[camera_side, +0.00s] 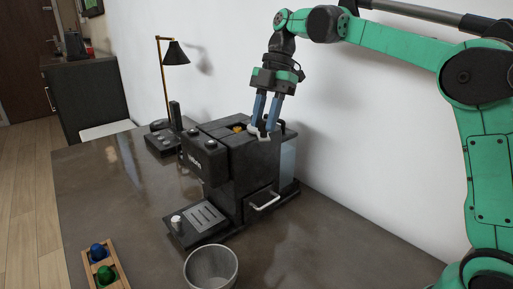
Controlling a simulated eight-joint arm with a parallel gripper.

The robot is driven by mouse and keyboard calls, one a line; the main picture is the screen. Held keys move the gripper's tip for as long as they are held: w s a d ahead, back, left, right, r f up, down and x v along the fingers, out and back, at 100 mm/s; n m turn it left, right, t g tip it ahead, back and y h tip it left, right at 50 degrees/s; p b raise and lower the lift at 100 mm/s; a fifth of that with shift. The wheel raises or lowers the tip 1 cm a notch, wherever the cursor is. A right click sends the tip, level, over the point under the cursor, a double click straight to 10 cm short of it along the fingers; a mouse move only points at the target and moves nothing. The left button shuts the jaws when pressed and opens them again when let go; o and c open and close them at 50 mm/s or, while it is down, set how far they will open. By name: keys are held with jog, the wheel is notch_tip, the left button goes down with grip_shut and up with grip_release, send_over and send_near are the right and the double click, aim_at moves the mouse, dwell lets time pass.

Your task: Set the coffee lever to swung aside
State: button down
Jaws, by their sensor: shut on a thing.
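The black coffee machine (229,169) stands on the dark table against the white wall. My gripper (264,131) points down at the top of the machine, its two blue fingers closed on a small light-grey piece there, which looks like the coffee lever (256,133). The fingers hide part of the lever, and I cannot tell its exact angle. A small orange-yellow patch (238,127) shows on the machine's top, left of the fingers.
A grey cup (210,268) stands in front of the machine. A wooden tray (119,269) with a blue and a green item lies at the front left. A black lamp (175,54) and a dark phone (163,141) stand behind the machine.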

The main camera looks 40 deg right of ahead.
jog(key=shift+s+d+n+g+h, duration=0.1)
jog(key=shift+s+d+n+g, duration=0.15)
jog(key=shift+d+n, duration=0.4)
jog(key=shift+s+d+n+g+h, duration=0.1)
jog(key=shift+s+d+n+g, duration=0.15)
jog(key=shift+d+n, duration=0.4)
jog(key=shift+s+d+n+g+h, duration=0.15)
jog(key=shift+d+n+g, duration=0.2)
jog(key=shift+n, duration=0.55)
jog(key=shift+d, duration=0.1)
jog(key=c, duration=0.6)
grip_release()
